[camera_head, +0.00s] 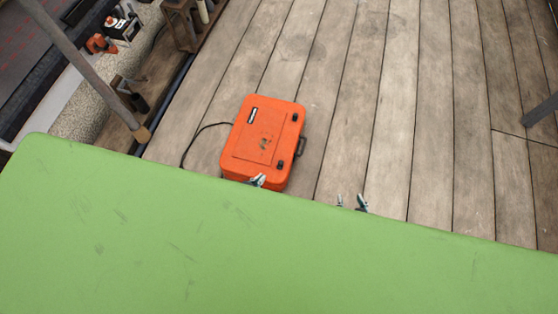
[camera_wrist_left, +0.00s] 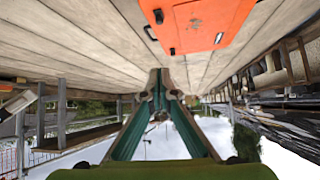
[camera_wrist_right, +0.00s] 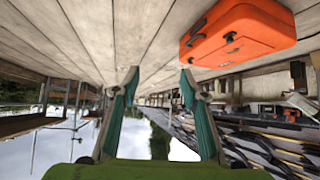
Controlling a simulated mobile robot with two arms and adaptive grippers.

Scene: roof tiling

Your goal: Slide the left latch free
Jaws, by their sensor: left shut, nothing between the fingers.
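An orange case (camera_head: 262,140) lies on the plank floor, lid upward. Two dark latches sit near its right edge, a far one (camera_head: 295,117) and a near one (camera_head: 281,165), with a black handle (camera_head: 301,147) between them. My left gripper (camera_head: 257,180) is shut and empty at the case's near edge, left of the near latch; I cannot tell whether it touches the case. In the left wrist view its fingertips (camera_wrist_left: 160,75) meet below the case (camera_wrist_left: 205,22). My right gripper (camera_head: 351,203) is open and empty, right of the case; its fingers stand apart in the right wrist view (camera_wrist_right: 159,82).
A dark cable (camera_head: 190,145) runs from the case's left side. A grey pole (camera_head: 85,65) and cluttered tools (camera_head: 110,35) stand at the upper left. A green surface (camera_head: 250,260) fills the foreground and hides both arms. The planks (camera_head: 400,110) right of the case are clear.

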